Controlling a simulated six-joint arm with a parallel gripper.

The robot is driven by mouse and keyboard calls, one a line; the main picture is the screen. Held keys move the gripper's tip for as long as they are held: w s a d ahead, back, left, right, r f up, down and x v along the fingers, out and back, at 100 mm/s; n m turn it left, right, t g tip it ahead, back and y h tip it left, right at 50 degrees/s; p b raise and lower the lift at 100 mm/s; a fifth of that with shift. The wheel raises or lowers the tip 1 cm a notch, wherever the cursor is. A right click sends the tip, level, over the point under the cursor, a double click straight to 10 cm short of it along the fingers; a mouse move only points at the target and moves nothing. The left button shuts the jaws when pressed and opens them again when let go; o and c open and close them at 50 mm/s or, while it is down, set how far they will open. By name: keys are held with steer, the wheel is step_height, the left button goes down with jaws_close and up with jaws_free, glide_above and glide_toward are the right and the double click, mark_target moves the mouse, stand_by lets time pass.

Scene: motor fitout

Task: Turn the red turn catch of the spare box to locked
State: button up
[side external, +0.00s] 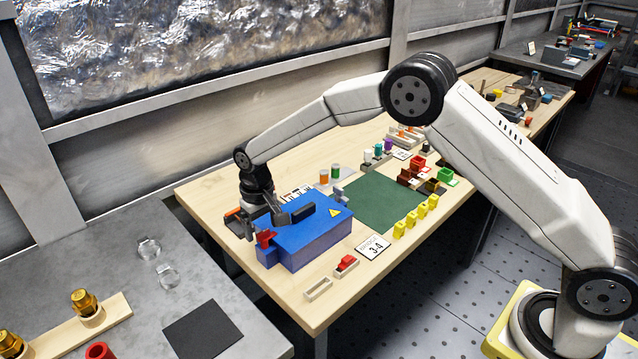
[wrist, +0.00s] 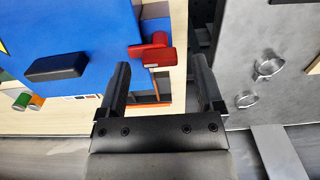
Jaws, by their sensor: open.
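The spare box is a blue closed box (side external: 318,243) with a black handle bar on top, near the left end of the wooden bench. It also fills the upper left of the wrist view (wrist: 75,100). Its red turn catch (side external: 265,238) is on the box's left end; in the wrist view the catch (wrist: 152,50) has a wide red lever lying roughly crosswise. My gripper (side external: 262,222) is at that end of the box, pointing down. In the wrist view its fingers (wrist: 161,68) are apart with nothing between them.
A grey side table (side external: 120,255) with clear glass pieces and brass parts stands left, across a gap. An orange-and-grey item (side external: 233,214) is behind the gripper. The green mat (side external: 385,203) is clear.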

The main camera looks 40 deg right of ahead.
mark_target(264, 232)
step_height(264, 232, up, 6)
steer(key=shift+r, duration=0.35)
steer(key=shift+s+d, duration=0.1)
stand_by(0.3)
steer(key=s+d+t, duration=0.1)
steer(key=s+d, duration=0.5)
steer(key=s, duration=0.7)
steer(key=s+d+t, duration=0.1)
steer(key=s+d, duration=0.5)
steer(key=s, duration=0.7)
steer(key=shift+d+f+t, duration=0.15)
steer(key=shift+d+t, duration=0.15)
steer(key=shift+d, duration=0.1)
